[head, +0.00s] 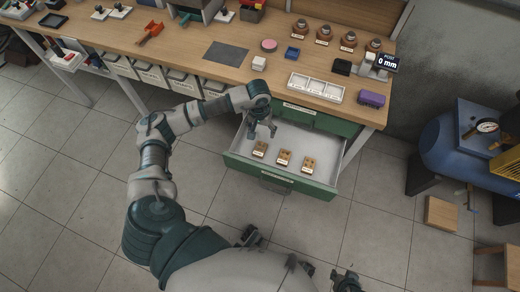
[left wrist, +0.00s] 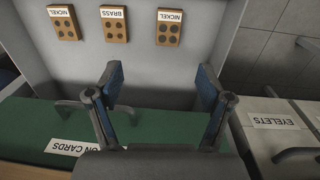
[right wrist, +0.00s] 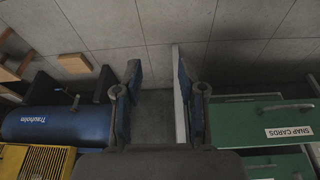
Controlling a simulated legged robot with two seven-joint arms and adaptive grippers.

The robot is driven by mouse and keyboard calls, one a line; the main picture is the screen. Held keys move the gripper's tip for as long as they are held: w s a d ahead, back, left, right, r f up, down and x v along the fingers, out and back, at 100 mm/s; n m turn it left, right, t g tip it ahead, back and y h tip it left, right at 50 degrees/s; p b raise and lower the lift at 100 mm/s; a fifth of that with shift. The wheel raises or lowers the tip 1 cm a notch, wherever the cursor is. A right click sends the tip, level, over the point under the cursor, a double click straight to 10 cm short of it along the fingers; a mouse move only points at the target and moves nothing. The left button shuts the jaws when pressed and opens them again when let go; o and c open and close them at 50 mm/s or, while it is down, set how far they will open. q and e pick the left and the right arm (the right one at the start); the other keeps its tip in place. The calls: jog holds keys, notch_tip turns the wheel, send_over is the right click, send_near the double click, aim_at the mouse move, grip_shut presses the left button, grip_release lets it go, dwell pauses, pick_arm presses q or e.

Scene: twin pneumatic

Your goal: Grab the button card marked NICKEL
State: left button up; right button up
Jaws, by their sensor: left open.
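Three tan button cards lie in the open green drawer (head: 235,165): left (head: 259,149), middle (head: 284,158) and right (head: 308,165) in the head view. In the left wrist view their labels are upside down. The left card (left wrist: 63,24) and right card (left wrist: 168,31) there appear to read NICKEL, the middle card (left wrist: 114,29) BRASS. The right one has larger holes than the left one. My left gripper (head: 263,131) is open and empty above the drawer's back-left part, apart from the cards. My right gripper (right wrist: 160,95) is open and empty, over the floor near the drawers.
The bench (head: 180,55) stands behind the drawer, with a white tray (head: 315,87) near its front edge. An EYELETS bin (left wrist: 285,125) is beside the drawer. A blue tank (head: 455,145) and a wooden block (head: 441,214) stand at the right. The floor in front is mostly clear.

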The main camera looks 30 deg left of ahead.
pick_arm(q)
jog(key=b, duration=0.2)
send_over(259, 150)
jog(key=shift+y, duration=0.3)
notch_tip(259, 150, down, 11)
jog(key=shift+r, duration=0.1)
notch_tip(259, 150, down, 6)
jog(key=shift+s+d+r+b, duration=0.1)
jog(key=shift+d+b, duration=0.05)
jog(key=shift+b, duration=0.3)
jog(key=shift+f, duration=0.3)
pick_arm(e)
jog(key=w+a+r+t+y, duration=0.1)
jog(key=w+a+r+t, duration=0.1)
jog(key=w+t, duration=0.3)
jog(key=w+a, duration=0.1)
jog(key=w, duration=0.3)
jog(key=shift+w+a+r+t+y, duration=0.2)
jog(key=shift+w+t+y, duration=0.1)
jog(key=shift+w+t, duration=0.1)
pick_arm(q)
jog(key=shift+r, duration=0.1)
jog(key=shift+c, duration=0.2)
jog(key=c, duration=1.2)
